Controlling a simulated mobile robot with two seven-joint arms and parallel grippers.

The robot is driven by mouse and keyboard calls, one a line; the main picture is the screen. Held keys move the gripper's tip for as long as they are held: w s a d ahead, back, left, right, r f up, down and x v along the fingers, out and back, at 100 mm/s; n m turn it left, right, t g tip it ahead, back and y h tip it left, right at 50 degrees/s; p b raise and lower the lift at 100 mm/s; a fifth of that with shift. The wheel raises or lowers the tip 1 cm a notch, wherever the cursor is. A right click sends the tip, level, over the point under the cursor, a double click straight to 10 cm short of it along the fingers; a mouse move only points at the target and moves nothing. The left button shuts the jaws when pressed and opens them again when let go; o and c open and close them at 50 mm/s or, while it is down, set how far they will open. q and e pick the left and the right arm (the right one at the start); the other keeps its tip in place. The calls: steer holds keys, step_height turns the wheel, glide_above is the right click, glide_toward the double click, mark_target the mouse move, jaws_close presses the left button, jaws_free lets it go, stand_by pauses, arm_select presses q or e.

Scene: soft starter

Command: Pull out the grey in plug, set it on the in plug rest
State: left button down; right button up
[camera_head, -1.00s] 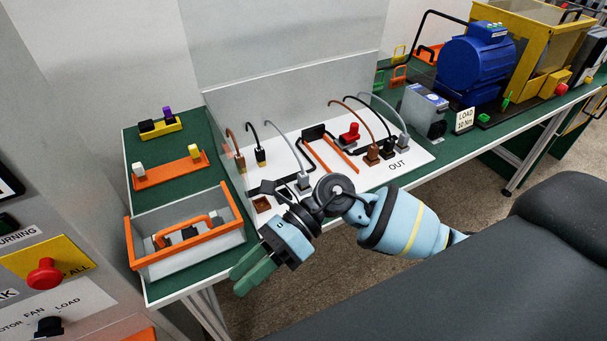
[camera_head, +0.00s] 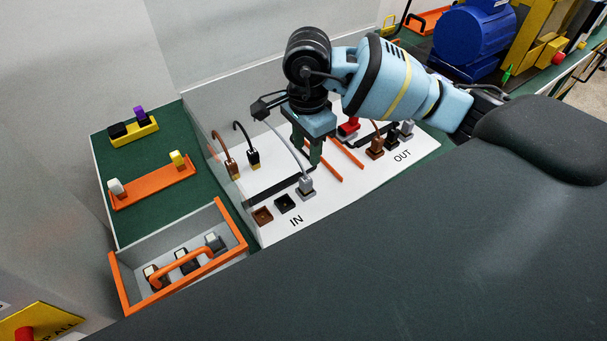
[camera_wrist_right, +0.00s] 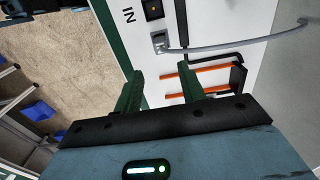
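The grey in plug (camera_head: 305,187) stands in the right of the IN row on the white panel (camera_head: 330,208), its grey cable arching up behind it. It also shows in the right wrist view (camera_wrist_right: 160,42), beyond my fingertips. My right gripper (camera_head: 306,156) points down over the panel, behind the plug and apart from it. Its green fingers (camera_wrist_right: 160,78) are spread in the wrist view with nothing between them. I cannot tell which fixture is the grey plug's rest. My left gripper is out of view.
Brown (camera_head: 262,215) and black (camera_head: 284,203) IN sockets are empty. The OUT plugs (camera_head: 375,152) stand at right, beside a red-handled part (camera_head: 349,127). Orange bars (camera_head: 345,152) lie near my gripper. An orange-rimmed tray (camera_head: 121,284) and an orange holder (camera_head: 153,183) lie at left.

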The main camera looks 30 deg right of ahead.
mark_target(306, 178)
step_height(306, 178, down, 8)
steer(key=b, duration=0.2)
steer(key=shift+f+b, duration=0.15)
steer(key=shift+b, duration=0.25)
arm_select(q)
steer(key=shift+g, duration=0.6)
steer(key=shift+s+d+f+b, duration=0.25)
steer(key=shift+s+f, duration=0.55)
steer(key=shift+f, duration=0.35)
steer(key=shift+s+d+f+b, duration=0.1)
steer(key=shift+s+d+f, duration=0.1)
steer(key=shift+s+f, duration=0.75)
arm_select(e)
steer(key=shift+w+f, duration=0.1)
steer(key=shift+f, duration=0.7)
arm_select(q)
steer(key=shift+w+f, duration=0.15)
arm_select(e)
steer(key=shift+c, duration=0.3)
steer(key=c, duration=0.8)
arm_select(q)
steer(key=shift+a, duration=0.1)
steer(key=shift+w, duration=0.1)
arm_select(e)
steer(key=shift+r, duration=0.15)
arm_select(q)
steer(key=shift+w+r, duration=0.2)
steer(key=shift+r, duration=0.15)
arm_select(e)
steer(key=shift+r, duration=0.35)
